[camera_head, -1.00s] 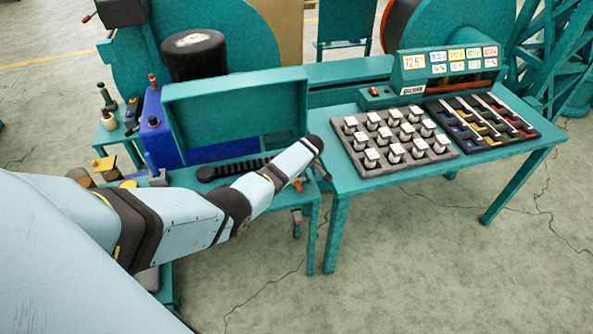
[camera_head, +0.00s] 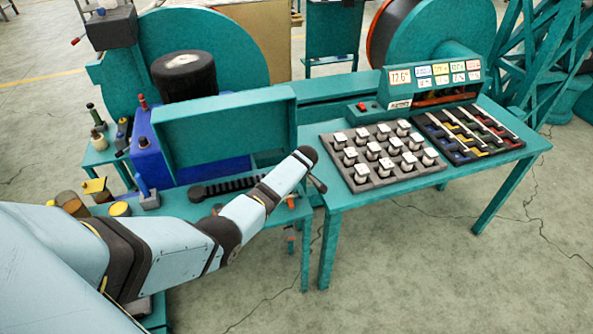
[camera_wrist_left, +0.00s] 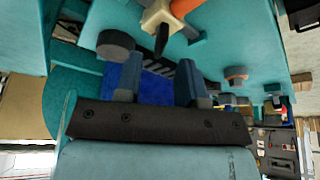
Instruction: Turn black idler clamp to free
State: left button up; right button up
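The black idler clamp cannot be picked out for sure. In the left wrist view a cream block with a black pointed lever (camera_wrist_left: 161,38) lies just beyond my left gripper (camera_wrist_left: 159,72), beside an orange part (camera_wrist_left: 186,7). The gripper's two dark fingers stand apart with nothing seen between them, and the lever appears clear of them. In the head view my left arm reaches over the front of the left teal bench (camera_head: 178,207); its gripper is mostly hidden behind the wrist. A small orange part (camera_head: 290,203) shows under the wrist. My right gripper is not in view.
A teal upright panel (camera_head: 225,128) stands behind the arm, with a dark ribbed strip (camera_head: 228,185) before it. To the right, a table holds a grey tray of white-topped spools (camera_head: 350,177) and a black rack (camera_head: 500,139). The floor in front is clear.

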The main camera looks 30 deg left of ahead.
pick_arm(q)
jog(key=v, duration=1)
jog(key=shift+s+r, duration=0.1)
jog(key=s+d+f+m+t+h+p, duration=0.1)
jog(key=s+d+f+m+t, duration=0.2)
jog(key=s+f+m, duration=0.35)
jog(key=s+d+f+m+t+h+p, duration=0.1)
jog(key=s+d+f+m+t+p, duration=0.2)
jog(key=s, duration=0.6)
jog(key=s+d+r+m+t+h, duration=0.2)
jog(key=s+d+r+m, duration=0.2)
jog(key=s, duration=0.6)
jog(key=s+d+r+m+t+h, duration=0.2)
jog(key=s+d+r+m+h, duration=0.1)
jog(key=s+d, duration=0.5)
jog(key=s+r+m, duration=0.1)
jog(key=s+m, duration=0.1)
jog(key=s, duration=0.1)
jog(key=shift+s+r+h+p, duration=0.2)
jog(key=shift+s+h+p, duration=0.1)
jog(key=shift+p, duration=0.05)
jog(key=shift+d+m, duration=0.15)
jog(key=shift+m, duration=0.1)
